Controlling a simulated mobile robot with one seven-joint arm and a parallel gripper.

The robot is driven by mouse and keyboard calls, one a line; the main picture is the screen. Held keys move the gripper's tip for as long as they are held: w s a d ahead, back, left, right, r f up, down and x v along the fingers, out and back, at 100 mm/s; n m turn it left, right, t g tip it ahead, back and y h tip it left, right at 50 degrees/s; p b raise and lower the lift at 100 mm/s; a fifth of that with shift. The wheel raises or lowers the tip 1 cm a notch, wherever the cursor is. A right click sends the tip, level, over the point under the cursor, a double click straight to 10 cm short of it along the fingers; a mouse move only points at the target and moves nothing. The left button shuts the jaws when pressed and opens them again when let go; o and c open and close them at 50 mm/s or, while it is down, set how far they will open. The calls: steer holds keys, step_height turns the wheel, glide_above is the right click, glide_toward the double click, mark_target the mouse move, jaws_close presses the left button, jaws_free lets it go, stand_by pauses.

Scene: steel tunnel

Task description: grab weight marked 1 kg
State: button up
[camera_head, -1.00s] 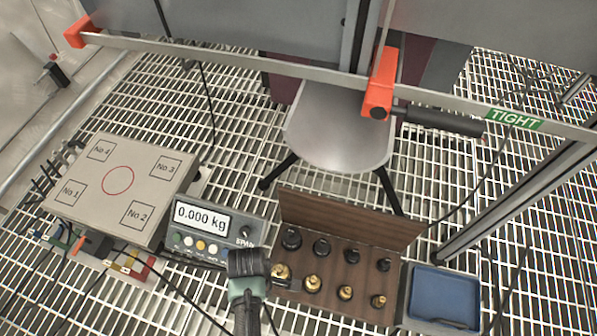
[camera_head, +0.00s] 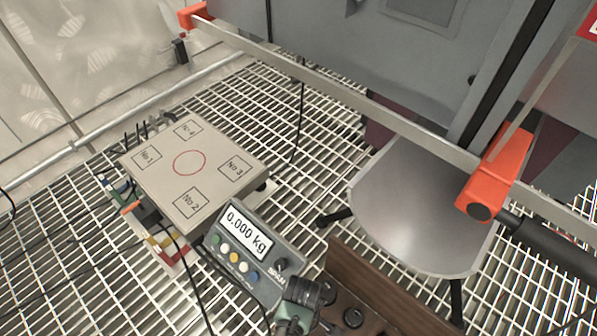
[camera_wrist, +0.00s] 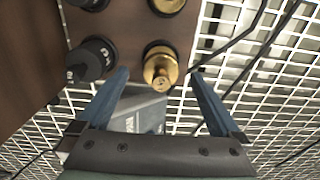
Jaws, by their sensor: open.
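In the wrist view a brass weight (camera_wrist: 160,62) stands on the wooden box (camera_wrist: 125,28). It appears between the two spread blue fingers of my gripper (camera_wrist: 160,75), and I cannot tell how far the fingertips are from it. My gripper is open and holds nothing. A dark weight (camera_wrist: 93,60) stands to its left, with a marking I cannot read for sure. More weights show at the top edge. In the head view my wrist covers part of the box (camera_head: 375,285), and a dark weight (camera_head: 352,316) shows beside it. No 1 kg mark is legible.
The scale display (camera_head: 245,240) reads 0.000 kg. Its platform (camera_head: 190,165) is empty, with numbered squares and a red circle. A metal bar (camera_head: 340,90) with orange clamps crosses above. Cables lie over the white grating.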

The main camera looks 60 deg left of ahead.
steer(key=shift+s+a+f+b, duration=0.1)
steer(key=shift+a+f+b, duration=0.05)
steer(key=shift+f+b, duration=1.2)
steer(key=shift+s+a+f+b, duration=0.1)
steer(key=shift+f+b, duration=1.05)
steer(key=shift+f, duration=0.25)
steer(key=shift+r, duration=0.1)
jaws_close()
steer(key=shift+w+r, duration=0.1)
